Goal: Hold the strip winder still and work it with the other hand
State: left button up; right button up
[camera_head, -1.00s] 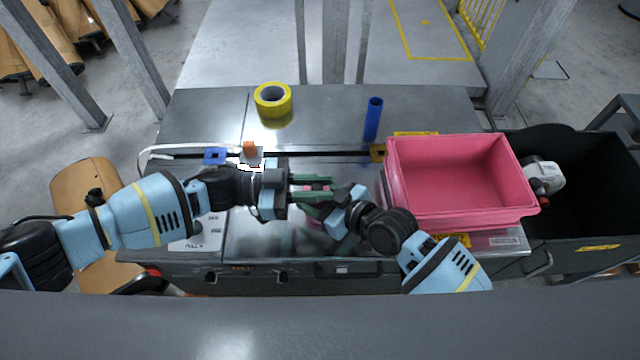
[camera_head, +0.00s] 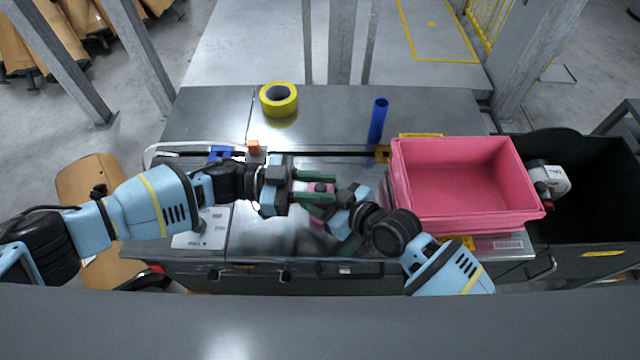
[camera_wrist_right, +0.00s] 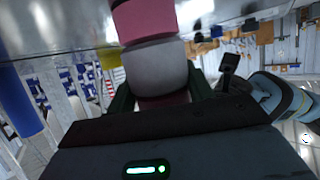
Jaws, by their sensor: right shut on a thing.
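The strip winder, a pink and grey rounded thing, shows as a small pink patch (camera_head: 317,187) between the grippers in the head view. In the right wrist view its pink end and grey band (camera_wrist_right: 157,68) fill the upper middle. My right gripper (camera_wrist_right: 160,92) is shut on its lower part, with a green finger on each side. My left gripper (camera_head: 325,186) comes in from the left above the table. Its green fingers are apart, with the pink patch showing between them. Whether they touch it I cannot tell. The grippers hide most of the winder in the head view.
A pink bin (camera_head: 466,217) stands on the right of the metal table (camera_head: 330,110), beside a black container (camera_head: 592,235). A yellow tape roll (camera_head: 279,108) and an upright blue tube (camera_head: 377,121) stand behind the arms. The table's back middle is clear.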

jog(key=shift+s+f, duration=0.1)
jog(key=shift+f, duration=0.1)
pick_arm(q)
jog(key=w+a, duration=0.1)
jog(key=a, duration=1.1)
jog(key=shift+f, duration=0.15)
dwell(0.4)
pick_arm(e)
jog(key=o, duration=1.1)
jog(key=shift+r, duration=0.15)
jog(key=shift+d, duration=0.15)
jog(key=v, duration=1.1)
jog(key=shift+s+d+r, duration=0.2)
jog(key=shift+d+r, duration=0.05)
jog(key=shift+s, duration=0.1)
